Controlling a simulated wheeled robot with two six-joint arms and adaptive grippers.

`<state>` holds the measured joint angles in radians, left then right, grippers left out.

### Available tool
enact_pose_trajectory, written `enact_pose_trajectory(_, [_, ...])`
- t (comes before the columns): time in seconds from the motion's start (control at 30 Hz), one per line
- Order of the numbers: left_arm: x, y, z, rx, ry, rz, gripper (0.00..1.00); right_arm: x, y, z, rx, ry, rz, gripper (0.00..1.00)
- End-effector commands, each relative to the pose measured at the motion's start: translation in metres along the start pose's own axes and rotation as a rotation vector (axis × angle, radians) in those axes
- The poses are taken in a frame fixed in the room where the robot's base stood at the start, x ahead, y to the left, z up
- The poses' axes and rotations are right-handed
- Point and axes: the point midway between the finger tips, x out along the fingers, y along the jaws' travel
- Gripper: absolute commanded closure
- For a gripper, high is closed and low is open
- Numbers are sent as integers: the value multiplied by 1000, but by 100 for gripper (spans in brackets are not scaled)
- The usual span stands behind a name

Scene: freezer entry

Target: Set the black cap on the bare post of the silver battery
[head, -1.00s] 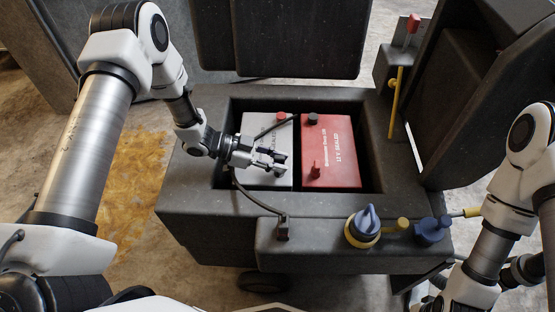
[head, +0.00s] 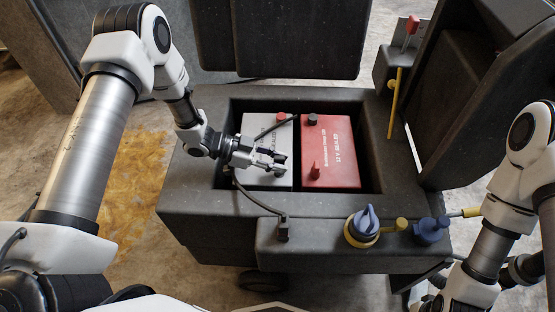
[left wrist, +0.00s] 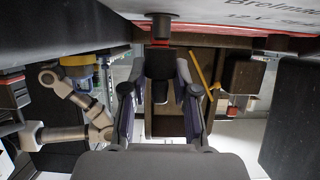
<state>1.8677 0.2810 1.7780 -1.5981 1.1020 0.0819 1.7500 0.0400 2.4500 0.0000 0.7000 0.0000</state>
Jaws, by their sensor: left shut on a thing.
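The silver battery (head: 254,125) sits in the left half of the dark tray, with a red cap (head: 281,116) at its far corner. My left gripper (head: 281,164) is low over the near part of this battery, its fingers pointing right. In the left wrist view its fingers (left wrist: 161,68) are shut on a small dark piece, which looks like the black cap (left wrist: 160,64). The bare post is hidden or too small to make out in the head view, so I cannot tell whether the cap touches it. My right gripper is not in view.
A red battery (head: 344,150) stands close on the right, with a black cap (head: 313,119) and a red terminal piece (head: 315,171). A black cable (head: 262,204) loops over the tray's front wall (head: 225,203). A blue knob (head: 366,220) stands in front.

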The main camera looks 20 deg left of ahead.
Motion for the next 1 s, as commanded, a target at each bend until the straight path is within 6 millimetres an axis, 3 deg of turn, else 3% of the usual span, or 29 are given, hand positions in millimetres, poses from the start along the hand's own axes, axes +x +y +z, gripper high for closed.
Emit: enact_pose_trajectory(1.0, [2, 0, 6, 0, 0, 0, 95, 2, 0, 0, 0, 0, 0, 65])
